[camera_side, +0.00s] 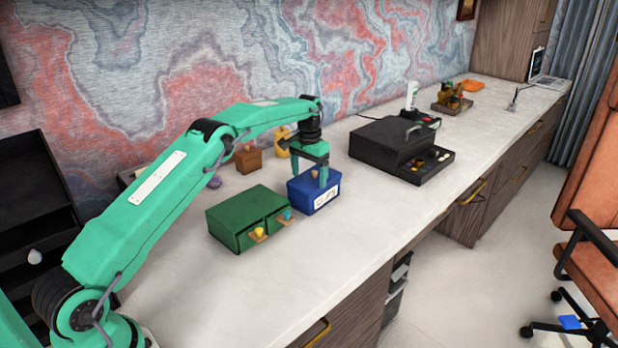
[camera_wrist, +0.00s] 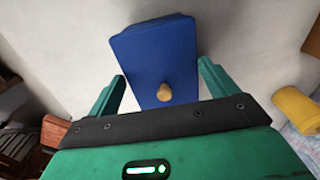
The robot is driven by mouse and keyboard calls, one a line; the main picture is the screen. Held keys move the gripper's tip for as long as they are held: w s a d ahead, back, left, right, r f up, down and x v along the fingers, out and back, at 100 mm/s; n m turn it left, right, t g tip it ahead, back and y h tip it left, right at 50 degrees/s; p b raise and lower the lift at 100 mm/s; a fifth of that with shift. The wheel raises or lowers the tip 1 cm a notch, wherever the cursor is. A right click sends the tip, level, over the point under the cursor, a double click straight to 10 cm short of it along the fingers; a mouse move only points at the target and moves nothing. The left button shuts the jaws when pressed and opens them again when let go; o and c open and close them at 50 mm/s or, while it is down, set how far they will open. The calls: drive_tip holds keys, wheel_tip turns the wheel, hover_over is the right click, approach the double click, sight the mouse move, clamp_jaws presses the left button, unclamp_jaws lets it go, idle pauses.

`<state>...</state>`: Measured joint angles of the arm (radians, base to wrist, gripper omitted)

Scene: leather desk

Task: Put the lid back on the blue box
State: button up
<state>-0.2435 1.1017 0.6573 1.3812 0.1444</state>
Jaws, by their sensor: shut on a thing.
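The blue box (camera_side: 325,195) stands on the pale desktop, with a white label on its front. A blue lid (camera_wrist: 155,50) with a pale wooden knob (camera_wrist: 164,92) fills the upper middle of the wrist view. My gripper (camera_side: 323,172) points down at the top of the box. The box body is mostly hidden under the lid in the wrist view.
A green two-drawer box (camera_side: 235,220) stands close to the left of the blue box. A black organizer (camera_side: 390,143) is to the right. A small brown box (camera_side: 248,161) and a yellow object (camera_side: 283,146) stand behind. The desktop in front is clear up to its edge.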

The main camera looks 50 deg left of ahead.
idle(0.9)
drive_tip(key=o, duration=0.8)
drive_tip(key=shift+f, duration=0.1)
drive_tip(key=shift+r, duration=3.5)
clamp_jaws()
